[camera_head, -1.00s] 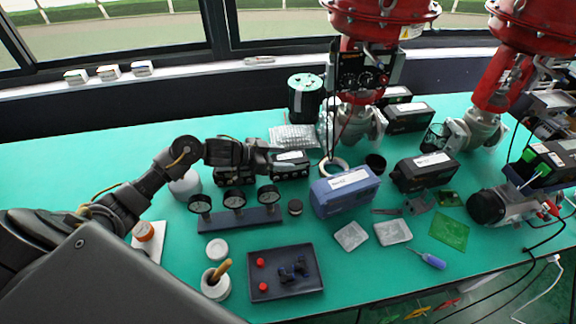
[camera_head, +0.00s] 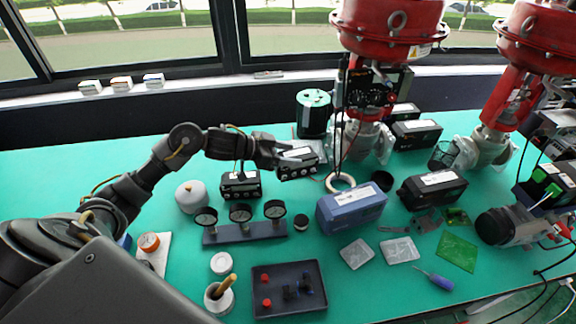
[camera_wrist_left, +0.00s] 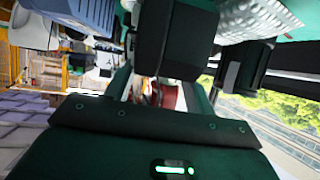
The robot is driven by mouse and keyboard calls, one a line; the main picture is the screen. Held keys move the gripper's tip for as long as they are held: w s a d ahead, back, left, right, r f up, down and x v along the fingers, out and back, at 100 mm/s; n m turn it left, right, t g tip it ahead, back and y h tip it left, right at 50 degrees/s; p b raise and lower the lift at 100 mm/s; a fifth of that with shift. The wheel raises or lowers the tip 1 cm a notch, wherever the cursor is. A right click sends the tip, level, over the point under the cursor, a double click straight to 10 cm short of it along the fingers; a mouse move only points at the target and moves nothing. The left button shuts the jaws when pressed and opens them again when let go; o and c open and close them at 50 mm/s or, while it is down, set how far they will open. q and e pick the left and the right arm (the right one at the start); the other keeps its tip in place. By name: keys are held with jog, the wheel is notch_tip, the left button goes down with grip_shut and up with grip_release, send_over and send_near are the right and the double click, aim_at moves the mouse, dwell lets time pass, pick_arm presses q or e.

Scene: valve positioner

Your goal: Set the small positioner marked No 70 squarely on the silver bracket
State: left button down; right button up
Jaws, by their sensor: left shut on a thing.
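My left gripper (camera_head: 290,157) is shut on a small black box-shaped positioner (camera_head: 300,168) with a white label, behind the gauge row. The label is too small to read, so I cannot confirm No 70. In the left wrist view a dark box (camera_wrist_left: 175,38) fills the space ahead of the gripper. A similar small black positioner (camera_head: 240,186) sits on the green table to its left. I cannot make out the silver bracket clearly; the area around the red valve's (camera_head: 392,22) yoke is crowded with dark parts. My right gripper is not in view.
A three-gauge stand (camera_head: 243,233), a blue box (camera_head: 351,207) and a black box (camera_head: 432,189) stand nearby. A dark green cylinder (camera_head: 313,115) and a cream ring (camera_head: 341,182) lie close to the held box.

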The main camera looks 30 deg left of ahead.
pick_arm(q)
jog(key=shift+r, duration=1.4)
